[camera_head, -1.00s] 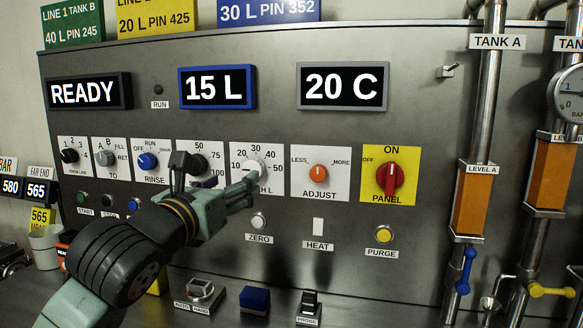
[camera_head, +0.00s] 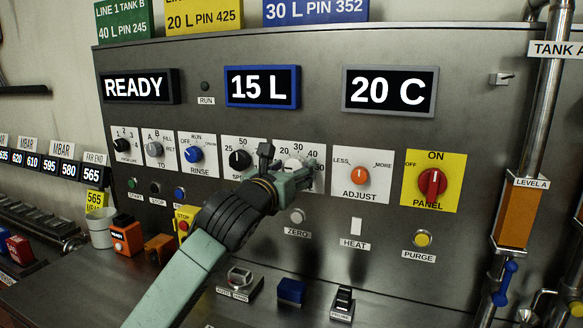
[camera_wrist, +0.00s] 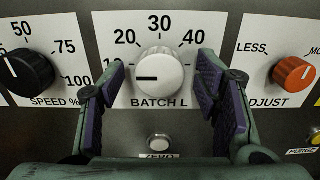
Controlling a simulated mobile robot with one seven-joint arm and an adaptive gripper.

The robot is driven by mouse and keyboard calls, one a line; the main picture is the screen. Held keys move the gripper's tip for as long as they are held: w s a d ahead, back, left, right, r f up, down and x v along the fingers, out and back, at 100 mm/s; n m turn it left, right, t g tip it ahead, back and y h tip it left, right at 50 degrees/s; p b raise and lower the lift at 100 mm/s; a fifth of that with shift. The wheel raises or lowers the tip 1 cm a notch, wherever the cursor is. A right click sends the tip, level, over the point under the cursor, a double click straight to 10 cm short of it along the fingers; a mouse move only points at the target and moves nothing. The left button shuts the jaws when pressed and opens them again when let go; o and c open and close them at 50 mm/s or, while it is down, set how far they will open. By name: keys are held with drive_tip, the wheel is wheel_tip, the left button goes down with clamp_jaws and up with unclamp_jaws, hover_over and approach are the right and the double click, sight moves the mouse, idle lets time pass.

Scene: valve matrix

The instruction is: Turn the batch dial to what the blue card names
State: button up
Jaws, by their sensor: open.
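The blue card (camera_head: 315,10) at the top reads "30 L PIN 352". The batch dial (camera_wrist: 158,72) is a white round knob on a white plate marked 10 to 40 and "BATCH L". Its black pointer line points left, near the 10 side. In the head view the dial (camera_head: 293,164) is partly hidden by my gripper (camera_head: 296,180). In the wrist view my gripper (camera_wrist: 159,78) is open, with one purple-padded finger on each side of the dial and visible gaps to it. The blue-framed display (camera_head: 262,87) reads 15 L.
The black speed knob (camera_wrist: 27,69) lies left of the dial and the orange adjust knob (camera_wrist: 293,74) right. The zero button (camera_wrist: 159,142) is just below. A red panel switch (camera_head: 432,183) is farther right. Other displays read READY (camera_head: 138,87) and 20 C (camera_head: 389,91).

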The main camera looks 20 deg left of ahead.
drive_tip(key=shift+c, duration=0.3)
drive_tip(key=c, duration=1.1)
drive_tip(key=shift+f+m+b, duration=0.15)
drive_tip(key=shift+m+b, duration=0.15)
drive_tip(key=shift+b, duration=0.5)
drive_tip(key=m+b, duration=1.3)
drive_tip(key=b, duration=0.2)
drive_tip(key=shift+m, duration=0.3)
drive_tip(key=shift+m+b, duration=0.7)
drive_tip(key=shift+m, duration=1.1)
